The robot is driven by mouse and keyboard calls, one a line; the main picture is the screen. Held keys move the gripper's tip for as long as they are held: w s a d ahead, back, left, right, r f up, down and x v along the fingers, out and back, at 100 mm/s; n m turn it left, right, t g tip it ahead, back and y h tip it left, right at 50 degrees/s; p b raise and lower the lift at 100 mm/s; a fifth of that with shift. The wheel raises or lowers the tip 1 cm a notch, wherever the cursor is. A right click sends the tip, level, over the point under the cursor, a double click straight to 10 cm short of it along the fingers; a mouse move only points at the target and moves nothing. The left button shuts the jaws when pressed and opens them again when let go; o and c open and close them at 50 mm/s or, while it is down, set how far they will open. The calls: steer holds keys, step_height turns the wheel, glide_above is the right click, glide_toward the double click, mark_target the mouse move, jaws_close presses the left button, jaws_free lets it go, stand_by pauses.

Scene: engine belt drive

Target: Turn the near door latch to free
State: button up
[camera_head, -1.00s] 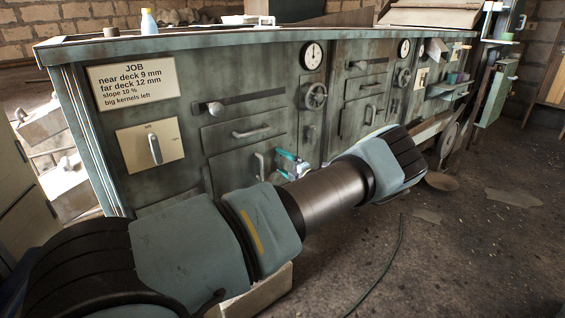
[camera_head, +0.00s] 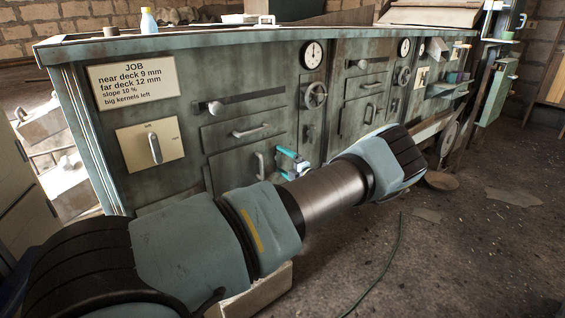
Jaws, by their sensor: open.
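The near door (camera_head: 229,172) is a grey-green lower panel on the front of the machine, with an upright pale handle (camera_head: 259,166) at its right side. A small dark fitting (camera_head: 309,132), possibly the near door latch, sits on the narrow post to the right of this door. It is too small to tell which way it is turned. My gripper (camera_head: 281,160), with teal fingers, is open just right of the upright handle and below the small fitting. I see nothing between its fingers. I cannot tell whether it touches the machine. My forearm hides the lower post.
A handwheel (camera_head: 314,95) and a dial (camera_head: 313,55) sit above the small fitting. A drawer handle (camera_head: 251,132) and a sliding knob (camera_head: 216,108) stick out to the left. A JOB sign (camera_head: 134,84) hangs above a lever plate (camera_head: 150,146). Floor at right is mostly clear.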

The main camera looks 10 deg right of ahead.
steer(key=v, duration=1)
steer(key=shift+s+d+b, duration=0.2)
steer(key=shift+s+b, duration=0.15)
steer(key=shift+b, duration=0.1)
steer(key=s+a+r+n+g+y+p, duration=0.1)
steer(key=s+a+r+n+g+p, duration=0.2)
steer(key=a+n+g, duration=0.6)
steer(key=s+a+r+n+g+y+p, duration=0.1)
steer(key=s+a+r+n+g+p, duration=0.2)
steer(key=a+n, duration=1)
steer(key=s+a+r+n+g+h+p, duration=0.1)
steer(key=s+a+r+n+h+p, duration=0.2)
steer(key=s+r+n, duration=0.5)
steer(key=s+a+r+n+g+h+p, duration=0.1)
steer(key=s+a+r+n+h+p, duration=0.2)
steer(key=n, duration=1.5)
steer(key=s+a+r+h, duration=0.3)
steer(key=s+r, duration=0.3)
steer(key=r, duration=0.2)
steer(key=shift+r+g+h, duration=0.2)
steer(key=shift+g+h, duration=0.2)
